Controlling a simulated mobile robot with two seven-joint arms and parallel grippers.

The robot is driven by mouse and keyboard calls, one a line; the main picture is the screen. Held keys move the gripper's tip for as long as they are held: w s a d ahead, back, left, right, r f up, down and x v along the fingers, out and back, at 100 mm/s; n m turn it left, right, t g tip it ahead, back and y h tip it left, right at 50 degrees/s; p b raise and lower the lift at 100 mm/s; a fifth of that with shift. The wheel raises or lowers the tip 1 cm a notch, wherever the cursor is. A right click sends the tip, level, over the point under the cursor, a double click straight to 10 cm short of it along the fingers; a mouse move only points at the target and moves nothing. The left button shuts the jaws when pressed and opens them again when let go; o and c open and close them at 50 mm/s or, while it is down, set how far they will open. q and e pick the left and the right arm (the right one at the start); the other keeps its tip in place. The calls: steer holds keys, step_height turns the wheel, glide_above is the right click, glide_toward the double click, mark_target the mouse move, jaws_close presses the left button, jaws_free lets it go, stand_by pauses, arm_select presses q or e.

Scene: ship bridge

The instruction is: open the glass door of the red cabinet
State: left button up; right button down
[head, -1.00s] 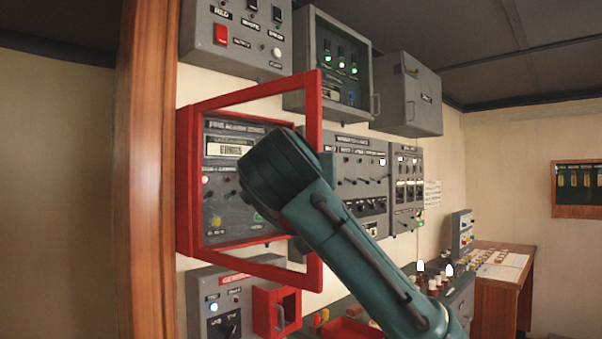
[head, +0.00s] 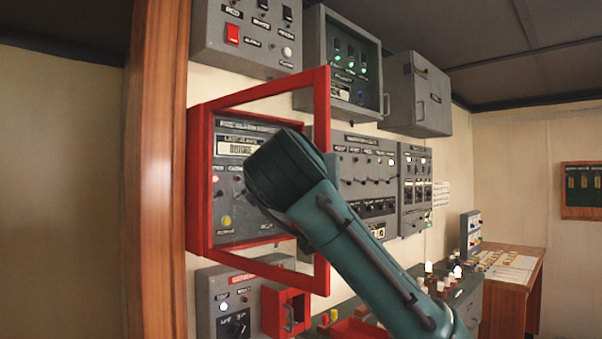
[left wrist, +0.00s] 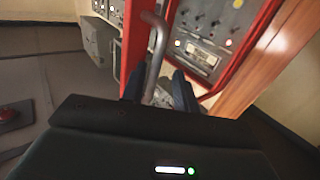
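The red cabinet (head: 196,180) hangs on the wall in the head view, with a grey alarm panel inside. Its glass door (head: 321,120), in a red frame, is swung out on its left side and stands partly open. My left arm crosses in front of it and hides part of the panel, the door's handle and most of my gripper. In the left wrist view, the grey bar handle (left wrist: 155,50) on the red door frame (left wrist: 137,45) passes between the spread fingers of my left gripper (left wrist: 156,78). Whether they touch it is unclear. My right gripper is out of view.
Grey cabinets (head: 415,95) hang above and right of the door. A wooden post (head: 160,180) stands left. A wooden desk (head: 512,290) is at right.

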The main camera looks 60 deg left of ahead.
arm_select(q)
steer(key=shift+d, duration=0.15)
steer(key=b+v, duration=0.3)
steer(key=v, duration=1)
